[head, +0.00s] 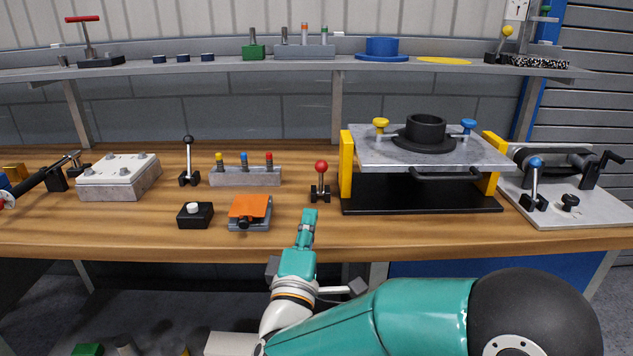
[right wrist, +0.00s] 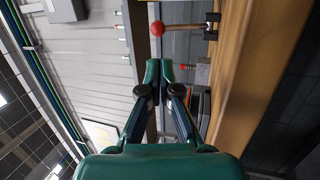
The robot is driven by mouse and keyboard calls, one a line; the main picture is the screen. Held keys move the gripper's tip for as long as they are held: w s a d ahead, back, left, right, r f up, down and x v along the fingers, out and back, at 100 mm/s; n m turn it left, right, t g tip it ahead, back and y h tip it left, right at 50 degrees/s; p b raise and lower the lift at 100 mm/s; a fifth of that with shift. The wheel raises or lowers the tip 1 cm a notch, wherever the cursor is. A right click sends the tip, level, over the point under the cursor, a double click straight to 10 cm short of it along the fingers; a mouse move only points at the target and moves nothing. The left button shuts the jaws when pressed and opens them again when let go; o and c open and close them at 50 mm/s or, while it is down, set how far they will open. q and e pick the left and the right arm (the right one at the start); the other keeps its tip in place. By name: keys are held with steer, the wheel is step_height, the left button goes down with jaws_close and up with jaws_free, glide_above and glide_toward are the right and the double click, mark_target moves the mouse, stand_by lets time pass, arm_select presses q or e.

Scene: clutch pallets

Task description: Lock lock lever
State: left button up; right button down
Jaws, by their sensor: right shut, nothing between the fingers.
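Several levers stand on the bench, and I cannot tell by a label which is the lock lever. The closest to my right gripper (head: 309,214) is the red-knobbed lever (head: 321,168), upright on a small black base. A black-knobbed lever (head: 188,155) stands farther left, and a blue-knobbed lever (head: 536,166) at the right. My right gripper is shut and empty, in front of the red-knobbed lever and apart from it. In the right wrist view the shut fingertips (right wrist: 158,71) are below the red knob (right wrist: 157,28), with a gap. My left gripper is not in view.
An orange-topped block (head: 249,207) and a black button box (head: 195,215) lie left of my gripper. A pegged block (head: 245,177) stands behind them. A yellow-sided stand with a grey plate (head: 360,154) is close right of the red-knobbed lever. A shelf (head: 225,69) runs above the bench.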

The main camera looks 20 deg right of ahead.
mark_target(320, 172)
steer(key=x, duration=1)
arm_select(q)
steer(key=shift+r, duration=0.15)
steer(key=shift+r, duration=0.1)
arm_select(e)
steer(key=shift+d+r, duration=0.1)
